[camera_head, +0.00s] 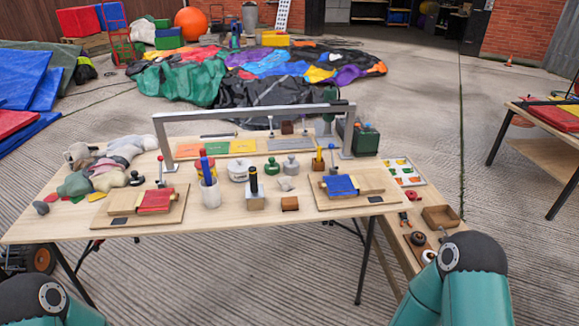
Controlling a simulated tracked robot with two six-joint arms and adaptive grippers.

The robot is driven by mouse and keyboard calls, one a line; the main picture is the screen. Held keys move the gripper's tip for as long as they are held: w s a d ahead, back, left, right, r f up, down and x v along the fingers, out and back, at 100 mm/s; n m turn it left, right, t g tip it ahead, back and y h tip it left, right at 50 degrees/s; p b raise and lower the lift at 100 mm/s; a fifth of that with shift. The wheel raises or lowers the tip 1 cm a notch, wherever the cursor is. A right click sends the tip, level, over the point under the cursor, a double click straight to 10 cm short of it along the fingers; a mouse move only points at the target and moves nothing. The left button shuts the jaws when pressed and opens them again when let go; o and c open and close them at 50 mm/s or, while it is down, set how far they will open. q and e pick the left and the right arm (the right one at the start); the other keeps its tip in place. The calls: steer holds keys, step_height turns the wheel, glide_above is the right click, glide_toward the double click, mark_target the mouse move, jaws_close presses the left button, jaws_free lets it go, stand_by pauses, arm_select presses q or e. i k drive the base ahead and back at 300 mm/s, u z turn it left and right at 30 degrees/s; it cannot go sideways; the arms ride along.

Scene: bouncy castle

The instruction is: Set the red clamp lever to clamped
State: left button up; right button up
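A wooden board with a red piece (155,200) lies at the left front of the workbench. A thin lever with a small knob (161,172) stands roughly upright at the back of the red piece. It is too small to tell its exact setting. A similar board with a blue piece (341,186) and its own upright lever (333,160) lies at the right. Only teal arm links of mine show, at the bottom left and bottom right corners. Both grippers are outside the picture, and nothing of mine is near the boards.
The wooden workbench (240,215) also holds a grey stuffed heap (105,165), a white cup of tools (209,192), a dark-handled block (254,195) and a metal frame (250,112). A side table with a wooden tray (440,217) stands right. Its front centre edge is clear.

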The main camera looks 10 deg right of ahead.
mark_target(160, 158)
steer(key=k, duration=1.25)
steer(key=u, duration=0.6)
steer(key=i, duration=1.1)
steer(key=u, duration=0.35)
steer(key=i, duration=1.05)
steer(key=z, duration=0.85)
steer(key=i, duration=0.45)
steer(key=z, duration=0.45)
steer(key=k, duration=0.35)
